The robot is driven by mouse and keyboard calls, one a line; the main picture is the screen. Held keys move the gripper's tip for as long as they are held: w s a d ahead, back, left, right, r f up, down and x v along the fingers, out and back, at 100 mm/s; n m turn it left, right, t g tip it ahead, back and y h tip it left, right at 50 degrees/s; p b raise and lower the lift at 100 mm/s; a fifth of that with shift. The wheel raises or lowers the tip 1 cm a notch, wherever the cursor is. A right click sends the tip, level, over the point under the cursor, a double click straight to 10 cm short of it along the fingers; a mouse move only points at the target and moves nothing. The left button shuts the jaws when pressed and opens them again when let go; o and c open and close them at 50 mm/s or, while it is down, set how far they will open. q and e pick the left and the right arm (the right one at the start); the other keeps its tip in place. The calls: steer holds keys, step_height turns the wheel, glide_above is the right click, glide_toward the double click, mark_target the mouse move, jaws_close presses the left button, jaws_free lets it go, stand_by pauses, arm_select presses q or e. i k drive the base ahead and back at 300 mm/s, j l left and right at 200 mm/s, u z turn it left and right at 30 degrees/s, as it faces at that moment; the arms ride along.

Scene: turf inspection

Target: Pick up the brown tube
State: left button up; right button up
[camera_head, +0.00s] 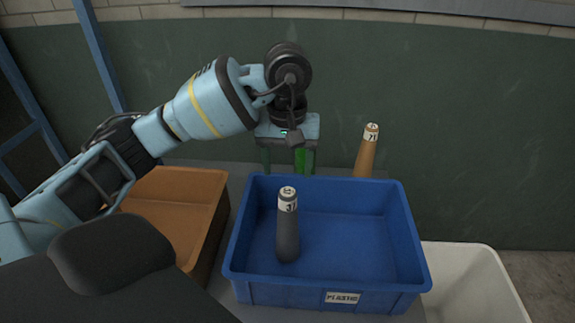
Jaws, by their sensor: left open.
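The brown tube (366,155) stands nearly upright behind the blue crate (330,294). It has a white label band at its top, and the crate's back rim hides its foot. My left gripper (286,164) is open and points down behind the crate's back rim, to the left of the brown tube and apart from it. Its fingertips are partly hidden by the rim. A bright green patch (304,160) shows at its right finger; I cannot tell whether it is part of the finger or a separate thing. My right gripper is not in view.
A dark grey tube (288,230) with a white label stands in the left part of the blue crate, which is labelled "PLASTIC". An orange-brown bin (212,224) is at left, a white bin (488,282) at right. A dark green wall (470,130) rises behind.

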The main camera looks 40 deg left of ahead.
mark_target(363, 168)
steer(key=i+l, duration=0.45)
steer(key=l, duration=0.25)
steer(key=i+l, duration=0.25)
steer(key=i+l+u, duration=0.1)
steer(key=l, duration=0.35)
steer(key=i, duration=0.1)
